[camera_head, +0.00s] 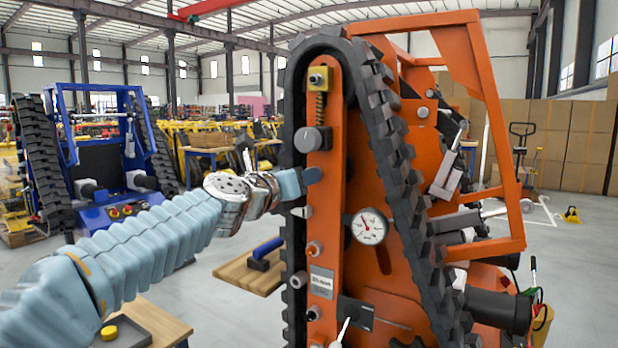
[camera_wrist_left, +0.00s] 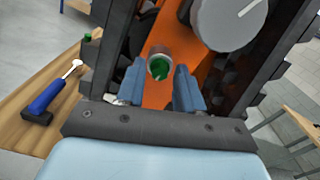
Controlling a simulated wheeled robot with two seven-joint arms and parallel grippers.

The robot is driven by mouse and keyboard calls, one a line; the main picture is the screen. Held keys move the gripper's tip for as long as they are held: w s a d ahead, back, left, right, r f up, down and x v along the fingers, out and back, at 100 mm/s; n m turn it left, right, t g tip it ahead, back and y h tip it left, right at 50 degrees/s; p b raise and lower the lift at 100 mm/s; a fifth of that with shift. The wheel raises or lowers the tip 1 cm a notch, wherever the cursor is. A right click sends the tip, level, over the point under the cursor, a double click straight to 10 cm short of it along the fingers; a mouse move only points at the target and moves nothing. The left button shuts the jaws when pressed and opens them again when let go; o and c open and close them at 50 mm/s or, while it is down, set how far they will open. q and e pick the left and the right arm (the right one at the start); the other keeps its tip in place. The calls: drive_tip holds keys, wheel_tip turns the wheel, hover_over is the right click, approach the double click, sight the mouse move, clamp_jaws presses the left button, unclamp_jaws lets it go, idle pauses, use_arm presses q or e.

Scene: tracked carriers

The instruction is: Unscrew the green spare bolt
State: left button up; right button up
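The green spare bolt (camera_wrist_left: 159,69) shows in the left wrist view as a round green face inside a grey rim, in front of the orange side beam. My left gripper (camera_wrist_left: 160,82) has one blue finger on each side of it, very close. I cannot tell whether the fingers touch it. In the head view my left gripper (camera_head: 314,176) is at the orange beam (camera_head: 326,229) inside the track of the orange carrier (camera_head: 473,88). The bolt is hidden there by the fingers. My right gripper is in neither view.
The black track (camera_head: 394,151) rises around the beam. A grey round knob (camera_head: 308,140) sits just above my gripper, and a dial gauge (camera_head: 369,227) sits lower right. A blue-handled tool (camera_head: 268,249) lies on a wooden table (camera_head: 240,276) behind. A blue carrier (camera_head: 100,200) stands left.

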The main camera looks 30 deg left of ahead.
use_arm(q)
drive_tip(key=m+b, duration=0.2)
drive_tip(key=m, duration=1.8)
drive_tip(key=shift+m+b, duration=0.3)
drive_tip(key=shift+b, duration=0.1)
clamp_jaws()
drive_tip(key=n+p, duration=0.3)
drive_tip(key=n, duration=0.7)
